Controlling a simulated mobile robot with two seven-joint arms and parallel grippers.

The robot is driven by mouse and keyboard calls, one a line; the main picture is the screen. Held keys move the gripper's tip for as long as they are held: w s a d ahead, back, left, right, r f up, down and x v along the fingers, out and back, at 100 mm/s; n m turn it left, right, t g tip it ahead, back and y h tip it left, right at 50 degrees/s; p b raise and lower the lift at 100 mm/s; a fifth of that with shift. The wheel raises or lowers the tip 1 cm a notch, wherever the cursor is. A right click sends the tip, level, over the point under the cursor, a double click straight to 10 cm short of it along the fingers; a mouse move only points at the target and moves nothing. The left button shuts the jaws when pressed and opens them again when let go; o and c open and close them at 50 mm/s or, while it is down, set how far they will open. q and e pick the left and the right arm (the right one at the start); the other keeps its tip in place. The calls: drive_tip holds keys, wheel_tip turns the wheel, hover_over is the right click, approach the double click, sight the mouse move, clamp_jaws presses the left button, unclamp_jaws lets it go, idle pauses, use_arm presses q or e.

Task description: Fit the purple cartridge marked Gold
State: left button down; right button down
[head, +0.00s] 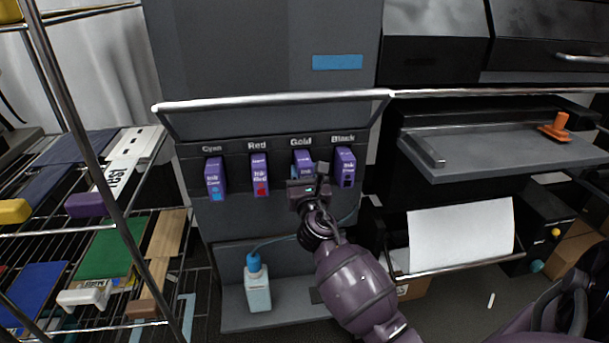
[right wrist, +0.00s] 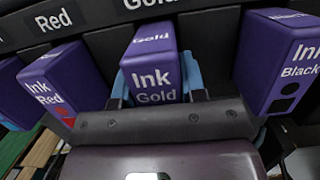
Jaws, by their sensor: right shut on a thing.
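The purple cartridge marked Gold (head: 302,161) sits in the slot labelled Gold on the printer's front, between the Red and Black cartridges. In the right wrist view the Gold cartridge (right wrist: 155,70) stands upright, with its rear end in the slot opening. My right gripper (head: 306,180) is in front of it and shut on it, with blue fingers (right wrist: 158,78) on both sides. The gripper hides the cartridge's lower part. Whether the cartridge is fully seated I cannot tell. My left gripper is not in view.
The Cyan (head: 215,178), Red (head: 260,175) and Black (head: 345,167) cartridges sit in neighbouring slots, close on both sides. A raised flap (head: 270,122) hangs above. A bottle (head: 257,288) with a blue cap stands below. A wire shelf (head: 75,225) is at left.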

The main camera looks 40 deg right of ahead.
drive_tip(key=shift+w+d+r, duration=0.1)
drive_tip(key=shift+w+d, duration=0.3)
drive_tip(key=shift+w, duration=0.2)
drive_tip(key=c, duration=0.7)
unclamp_jaws()
drive_tip(key=shift+c, duration=0.2)
drive_tip(key=shift+o, duration=0.7)
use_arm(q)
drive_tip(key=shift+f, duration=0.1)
use_arm(e)
drive_tip(key=v, duration=0.4)
drive_tip(key=shift+s, duration=0.1)
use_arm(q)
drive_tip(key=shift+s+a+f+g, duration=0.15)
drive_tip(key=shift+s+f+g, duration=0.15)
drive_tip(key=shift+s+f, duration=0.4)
use_arm(e)
drive_tip(key=v, duration=0.6)
drive_tip(key=shift+s+a, duration=0.2)
drive_tip(key=shift+s, duration=0.15)
